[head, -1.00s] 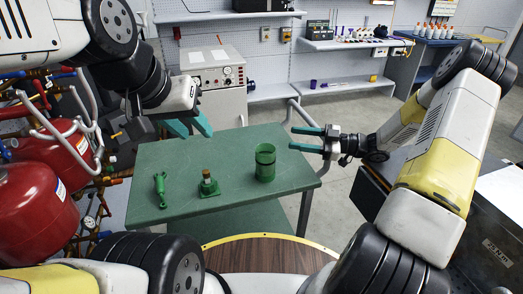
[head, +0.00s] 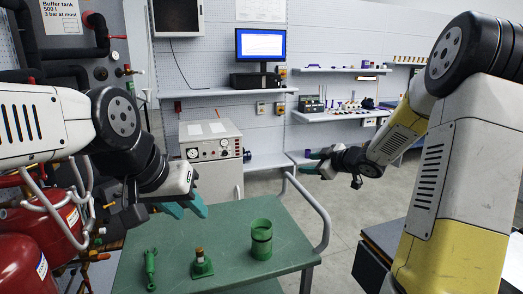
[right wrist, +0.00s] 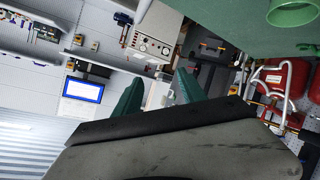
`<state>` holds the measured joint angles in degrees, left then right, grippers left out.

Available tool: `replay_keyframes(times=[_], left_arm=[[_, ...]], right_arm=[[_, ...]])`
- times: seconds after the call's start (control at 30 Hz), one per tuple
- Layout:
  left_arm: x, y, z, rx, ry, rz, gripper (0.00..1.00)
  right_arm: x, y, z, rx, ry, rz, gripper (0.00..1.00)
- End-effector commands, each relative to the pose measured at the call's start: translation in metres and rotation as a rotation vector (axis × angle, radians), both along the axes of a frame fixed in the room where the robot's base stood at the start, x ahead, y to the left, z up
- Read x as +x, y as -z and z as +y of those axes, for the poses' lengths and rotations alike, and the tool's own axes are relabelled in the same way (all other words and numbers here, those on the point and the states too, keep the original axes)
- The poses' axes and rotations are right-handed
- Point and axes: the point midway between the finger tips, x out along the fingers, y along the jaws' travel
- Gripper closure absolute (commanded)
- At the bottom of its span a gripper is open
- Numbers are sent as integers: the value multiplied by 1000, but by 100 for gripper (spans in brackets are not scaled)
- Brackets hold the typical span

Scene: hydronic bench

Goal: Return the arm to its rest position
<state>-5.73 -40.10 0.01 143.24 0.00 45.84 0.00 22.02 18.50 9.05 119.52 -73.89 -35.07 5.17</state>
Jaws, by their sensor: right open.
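My right arm's gripper (head: 312,163) is open and empty, held up beyond the right rail of the green table (head: 215,220). In the right wrist view its two teal fingers (right wrist: 158,95) are apart with nothing between them. My left gripper (head: 187,206) hangs over the table's back left corner; its teal fingers look apart and hold nothing. On the table stand a green cylinder (head: 261,240), a green base with a brown top (head: 202,265) and a slim green part (head: 150,268). Neither gripper touches them.
A grey instrument cabinet (head: 211,150) stands behind the table. Wall shelves (head: 340,116) hold small items, and a monitor (head: 260,45) stands on one. Red tanks (head: 55,235) and pipes crowd the left. Open floor (head: 345,205) lies right of the table.

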Motion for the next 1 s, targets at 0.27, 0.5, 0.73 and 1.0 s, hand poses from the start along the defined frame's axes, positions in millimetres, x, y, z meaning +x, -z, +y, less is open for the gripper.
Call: replay_keyframes(times=[0.27, 0.5, 0.73, 1.0], left_arm=[[0, 0, 0, 0, 0, 0, 64], [0, 0, 0, 0, 0, 0, 64], [0, 0, 0, 0, 0, 0, 64], [0, 0, 0, 0, 0, 0, 64]], right_arm=[[-77, -85, -45, -22, 494, 130, 52], [-212, -91, -38, 149, 746, 408, 52], [-320, -72, 4, 314, 760, 690, 52], [-352, -65, 21, 358, 735, 787, 52]])
